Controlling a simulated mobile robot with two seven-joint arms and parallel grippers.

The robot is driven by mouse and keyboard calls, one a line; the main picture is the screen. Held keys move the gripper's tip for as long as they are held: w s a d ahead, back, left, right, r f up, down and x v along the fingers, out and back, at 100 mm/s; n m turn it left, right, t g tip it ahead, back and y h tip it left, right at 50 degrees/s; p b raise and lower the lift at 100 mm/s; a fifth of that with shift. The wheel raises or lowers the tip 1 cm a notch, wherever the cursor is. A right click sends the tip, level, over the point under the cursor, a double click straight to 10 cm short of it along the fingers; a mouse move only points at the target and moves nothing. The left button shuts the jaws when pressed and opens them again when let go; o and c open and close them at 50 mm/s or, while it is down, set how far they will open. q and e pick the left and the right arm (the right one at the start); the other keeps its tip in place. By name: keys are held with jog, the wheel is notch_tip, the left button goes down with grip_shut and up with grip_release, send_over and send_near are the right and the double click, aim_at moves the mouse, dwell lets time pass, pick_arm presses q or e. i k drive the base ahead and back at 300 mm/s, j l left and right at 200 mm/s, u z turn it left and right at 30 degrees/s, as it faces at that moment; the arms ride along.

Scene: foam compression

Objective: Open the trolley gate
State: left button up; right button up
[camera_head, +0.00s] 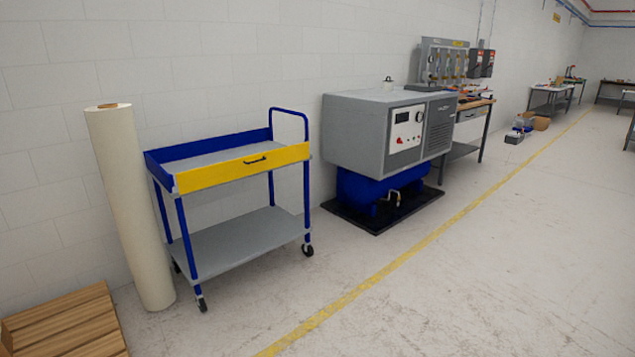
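The trolley (237,242) stands by the wall, left of the middle of the head view. It has a blue frame, a grey top tray and a grey lower shelf on castors. Its yellow gate (215,175) runs along the front of the top tray and stands upright, closed against the tray's front. A dark handle (254,160) sits on the gate's face. The top tray looks empty. Neither of my grippers shows in this view.
A tall cream roll (128,205) stands close to the trolley's left. A wooden pallet (65,325) lies at the lower left. A grey machine (365,135) on a blue tank stands to the right. The floor (430,290) in front is clear, with a yellow line (400,268).

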aim_at(208, 176)
jog(key=i+u, duration=0.1)
jog(key=i, duration=0.9)
jog(key=i+l+u, duration=0.1)
jog(key=i, duration=0.9)
jog(key=l, duration=0.15)
